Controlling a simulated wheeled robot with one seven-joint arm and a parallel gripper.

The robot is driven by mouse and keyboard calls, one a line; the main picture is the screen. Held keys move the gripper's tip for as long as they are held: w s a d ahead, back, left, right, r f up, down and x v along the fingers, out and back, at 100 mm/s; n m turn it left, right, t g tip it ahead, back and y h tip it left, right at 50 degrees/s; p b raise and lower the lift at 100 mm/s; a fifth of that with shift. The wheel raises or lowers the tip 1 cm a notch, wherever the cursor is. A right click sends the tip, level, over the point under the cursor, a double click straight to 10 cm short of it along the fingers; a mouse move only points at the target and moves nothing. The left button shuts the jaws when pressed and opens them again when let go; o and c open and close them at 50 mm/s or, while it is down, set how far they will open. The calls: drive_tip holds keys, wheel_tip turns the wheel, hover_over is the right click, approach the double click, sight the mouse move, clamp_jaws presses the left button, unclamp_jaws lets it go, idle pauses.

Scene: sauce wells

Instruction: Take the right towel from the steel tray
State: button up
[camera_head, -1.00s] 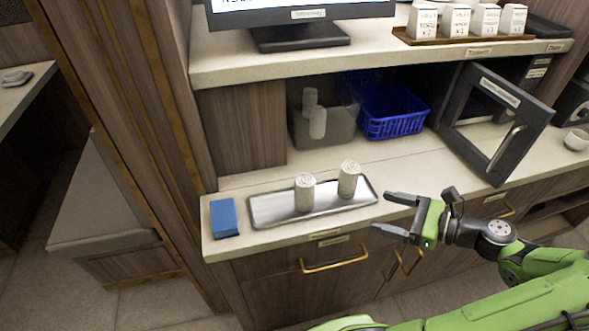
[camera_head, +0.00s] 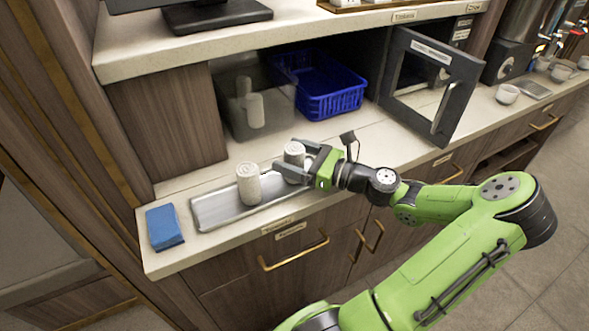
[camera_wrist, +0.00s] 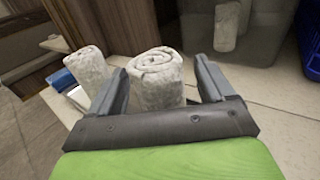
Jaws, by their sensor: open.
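Two rolled white towels stand upright on the steel tray (camera_head: 213,209) on the counter. The right towel (camera_head: 294,153) is at the tray's right end, partly hidden behind my gripper (camera_head: 294,158). The left towel (camera_head: 248,184) stands apart from it to the left. In the wrist view the right towel (camera_wrist: 157,80) is between the two open fingers of my gripper (camera_wrist: 165,75), with a gap to the right finger; I cannot tell whether the left finger touches it. The left towel (camera_wrist: 88,70) is outside the left finger.
A blue folded cloth or sponge (camera_head: 163,227) lies left of the tray. Behind are a grey bin (camera_head: 270,112) with rolled towels seen at it, a blue basket (camera_head: 335,103) and an open microwave door (camera_head: 432,85). A shelf overhangs the back.

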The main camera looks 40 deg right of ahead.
drive_tip(key=shift+x, duration=0.9)
drive_tip(key=shift+c, duration=0.2)
drive_tip(key=c, duration=1)
drive_tip(key=shift+r, duration=0.15)
